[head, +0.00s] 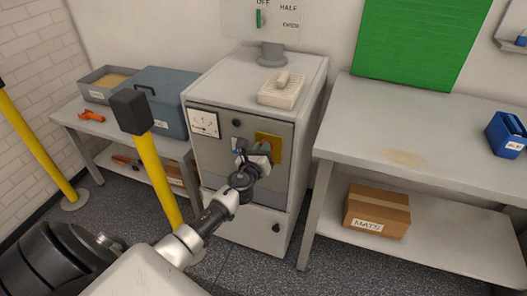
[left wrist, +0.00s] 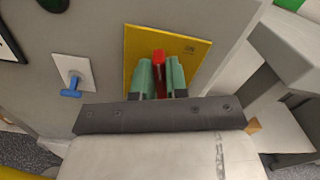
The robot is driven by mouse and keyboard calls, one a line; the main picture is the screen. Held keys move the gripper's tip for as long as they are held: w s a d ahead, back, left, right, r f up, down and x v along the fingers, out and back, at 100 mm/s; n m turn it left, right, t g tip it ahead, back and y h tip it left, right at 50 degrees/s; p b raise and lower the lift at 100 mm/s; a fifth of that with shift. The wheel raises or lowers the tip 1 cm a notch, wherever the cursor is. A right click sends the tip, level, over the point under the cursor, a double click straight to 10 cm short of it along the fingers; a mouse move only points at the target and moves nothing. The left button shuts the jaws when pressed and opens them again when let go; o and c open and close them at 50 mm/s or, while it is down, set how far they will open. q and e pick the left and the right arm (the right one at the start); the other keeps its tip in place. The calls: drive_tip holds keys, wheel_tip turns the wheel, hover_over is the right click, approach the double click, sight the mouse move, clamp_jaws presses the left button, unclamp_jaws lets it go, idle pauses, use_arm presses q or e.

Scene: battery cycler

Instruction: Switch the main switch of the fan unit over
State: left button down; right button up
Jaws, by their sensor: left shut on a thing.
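The fan unit is a grey cabinet (head: 310,95) against the wall. Its front carries a yellow plate (head: 277,146), which fills the middle of the left wrist view (left wrist: 196,45). A red switch handle (left wrist: 159,57) stands out from this plate. My left gripper (head: 262,148) is at the plate, and in the left wrist view its two green fingers (left wrist: 161,76) are shut on the red handle, one on each side. The handle's lower part is hidden between the fingers. In the head view the gripper hides the handle. My right gripper is not in view.
A small blue lever (left wrist: 71,92) sits left of the yellow plate. A dial gauge (head: 204,123) is at the cabinet's upper left. A yellow post (head: 160,180) with a black top stands close at the left. A bench (head: 365,105) stands at the right.

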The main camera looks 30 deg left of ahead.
use_arm(q)
drive_tip(key=shift+s+a+f+n+b, duration=0.1)
drive_tip(key=shift+a+f+n+b, duration=0.3)
drive_tip(key=shift+n, duration=2)
drive_tip(key=shift+d+f+n+b, duration=0.15)
drive_tip(key=shift+n+b, duration=0.55)
drive_tip(key=shift+n, duration=1.7)
drive_tip(key=shift+s+a+f+n+b, duration=0.1)
drive_tip(key=shift+a+f+n+b, duration=0.35)
drive_tip(key=shift+n, duration=1.95)
drive_tip(key=shift+d+r, duration=0.15)
drive_tip(key=c, duration=1.1)
unclamp_jaws()
drive_tip(key=shift+c, duration=0.2)
drive_tip(key=v, duration=1)
drive_tip(key=shift+s, duration=0.35)
